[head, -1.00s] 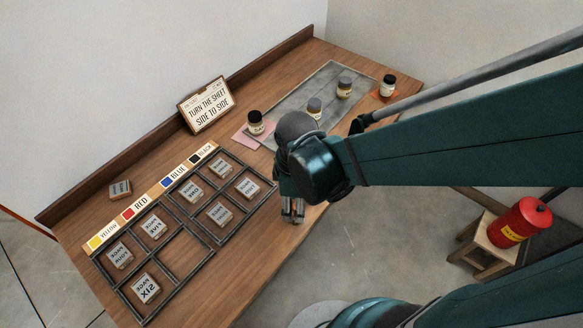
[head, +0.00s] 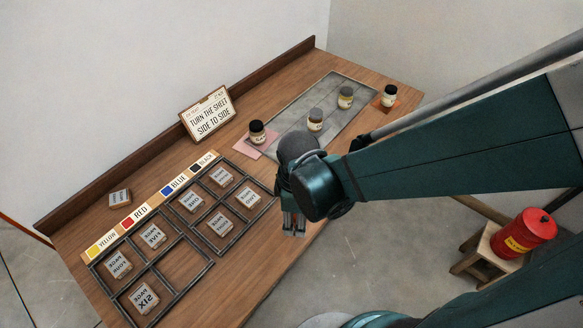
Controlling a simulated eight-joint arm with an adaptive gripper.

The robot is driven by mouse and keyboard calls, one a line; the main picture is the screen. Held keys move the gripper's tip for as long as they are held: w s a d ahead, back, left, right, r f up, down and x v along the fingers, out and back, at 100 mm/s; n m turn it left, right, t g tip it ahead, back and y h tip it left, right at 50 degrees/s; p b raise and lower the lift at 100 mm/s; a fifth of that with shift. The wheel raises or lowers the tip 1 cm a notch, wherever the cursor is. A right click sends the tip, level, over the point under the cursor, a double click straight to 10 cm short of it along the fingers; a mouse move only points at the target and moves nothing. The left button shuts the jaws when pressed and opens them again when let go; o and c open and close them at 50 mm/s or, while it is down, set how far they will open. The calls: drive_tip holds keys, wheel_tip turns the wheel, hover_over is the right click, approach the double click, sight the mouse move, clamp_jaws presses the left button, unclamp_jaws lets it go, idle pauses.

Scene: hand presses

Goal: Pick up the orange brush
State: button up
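I see no orange brush in the head view. My gripper (head: 294,224) points down at the front edge of the wooden table (head: 262,262), right of the framed grid. Its fingers are small and partly dark here, and I cannot tell whether they are open or shut. No object shows between them. My arm and wrist hide part of the table behind them.
The grid frame (head: 196,250) holds several labelled blocks. A red can (head: 524,232) sits on a stool (head: 478,258).

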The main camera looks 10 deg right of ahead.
drive_tip(key=shift+d+f+b, duration=0.1)
drive_tip(key=shift+f+b, duration=0.85)
drive_tip(key=shift+f, duration=1.6)
drive_tip(key=shift+c, duration=0.5)
drive_tip(key=c, duration=0.9)
